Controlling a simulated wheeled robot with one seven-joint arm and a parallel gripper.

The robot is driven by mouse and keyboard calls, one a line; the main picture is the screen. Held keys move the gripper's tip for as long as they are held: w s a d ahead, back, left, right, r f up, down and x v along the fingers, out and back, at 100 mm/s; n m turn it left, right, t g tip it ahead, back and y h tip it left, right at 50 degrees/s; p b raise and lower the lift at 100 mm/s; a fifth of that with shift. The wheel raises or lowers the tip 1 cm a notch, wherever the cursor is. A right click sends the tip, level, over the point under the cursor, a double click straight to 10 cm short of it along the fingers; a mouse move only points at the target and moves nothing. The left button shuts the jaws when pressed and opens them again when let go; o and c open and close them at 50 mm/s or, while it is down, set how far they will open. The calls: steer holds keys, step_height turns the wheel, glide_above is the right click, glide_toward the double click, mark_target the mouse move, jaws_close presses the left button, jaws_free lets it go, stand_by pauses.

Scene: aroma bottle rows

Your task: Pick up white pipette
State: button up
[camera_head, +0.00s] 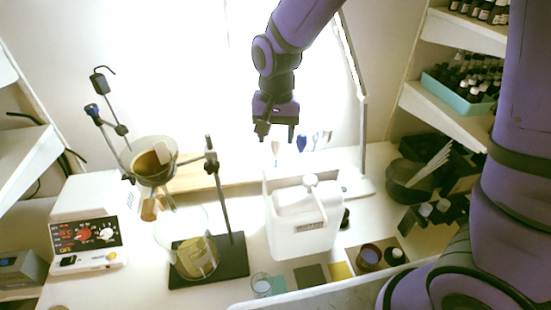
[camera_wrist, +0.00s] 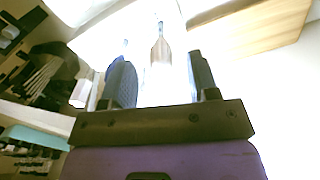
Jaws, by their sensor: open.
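My gripper (camera_head: 277,134) hangs above the back of the bench, open, with its fingers pointing down. A white pipette (camera_head: 275,147) with a pale bulb shows just below and between the fingertips in the head view. In the wrist view, the pipette's pale bulb (camera_wrist: 161,50) appears in the gap between the two dark fingers of my gripper (camera_wrist: 157,64). I see no finger touching it. Its lower part is hard to make out against the bright background. A blue pipette (camera_head: 301,143) stands just right of it.
A white box-shaped container (camera_head: 302,218) stands in front of the pipettes. A stand with a glass funnel (camera_head: 152,160) and a beaker (camera_head: 187,245) is at left, near a white control unit (camera_head: 88,222). Shelves (camera_head: 455,108) with small bottles are at right.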

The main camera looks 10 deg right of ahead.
steer(key=shift+w+f, duration=0.15)
steer(key=shift+f, duration=1.75)
steer(key=shift+c, duration=0.4)
steer(key=c, duration=0.6)
steer(key=shift+r, duration=0.1)
step_height(320, 180, up, 10)
steer(key=shift+f, duration=0.1)
